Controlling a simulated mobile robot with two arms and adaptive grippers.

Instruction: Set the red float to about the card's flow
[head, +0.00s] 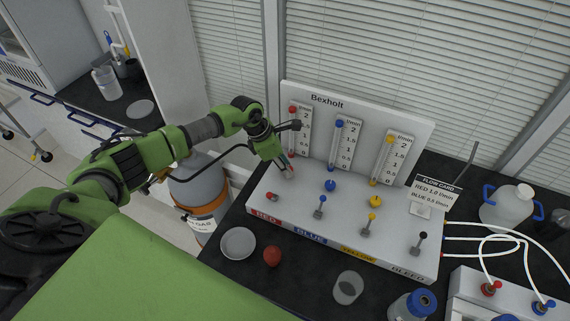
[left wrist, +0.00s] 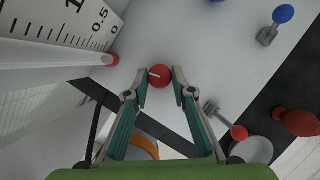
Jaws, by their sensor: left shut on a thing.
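The flow panel (head: 345,130) has three tubes with scales, topped red, blue and yellow. The red tube (head: 294,130) stands at the left; a red piece (left wrist: 112,59) shows at its lower end in the left wrist view. I cannot tell whether it is the float. My left gripper (head: 289,175) is at the panel's base below the red tube. In the left wrist view its fingers (left wrist: 160,82) are shut on the round red knob (left wrist: 159,76), which has a white mark. The flow card (head: 434,193) reads RED 1.0 l/min; its blue line is small. My right gripper is out of view.
A blue knob (head: 330,186) and yellow knob (head: 375,202) sit to the right, with toggle levers in front. A red lever (head: 272,196) is close to my gripper.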

